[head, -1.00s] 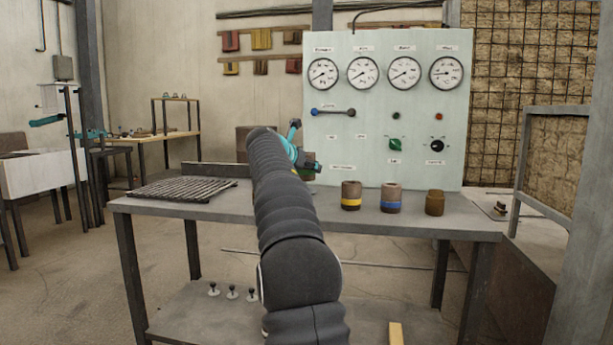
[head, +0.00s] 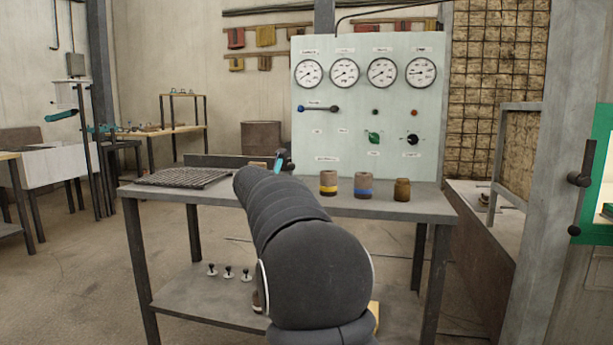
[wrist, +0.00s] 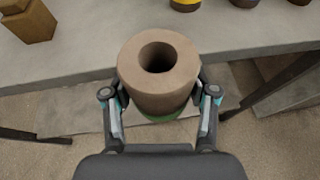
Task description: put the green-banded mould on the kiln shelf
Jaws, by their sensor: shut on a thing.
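The green-banded mould (wrist: 158,75) is a brown cylinder with a round hole in its top. In the wrist view it is upright, with the green band (wrist: 162,117) low on its side. My gripper (wrist: 160,98) is shut on it, one finger on each side. It is held in front of the workbench edge, over the floor. In the head view my arm hides most of the gripper, and only a teal part shows. A green-framed opening (head: 577,232) with a bright inside is cut off at the right edge; I cannot tell if it is the kiln.
The workbench (head: 420,210) carries a yellow-banded mould (head: 328,184), a blue-banded mould (head: 363,187), a plain brown jar (head: 402,190) and a dark grate (head: 185,178). A gauge panel (head: 370,110) stands behind. A grey post (head: 545,200) stands left of the green frame.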

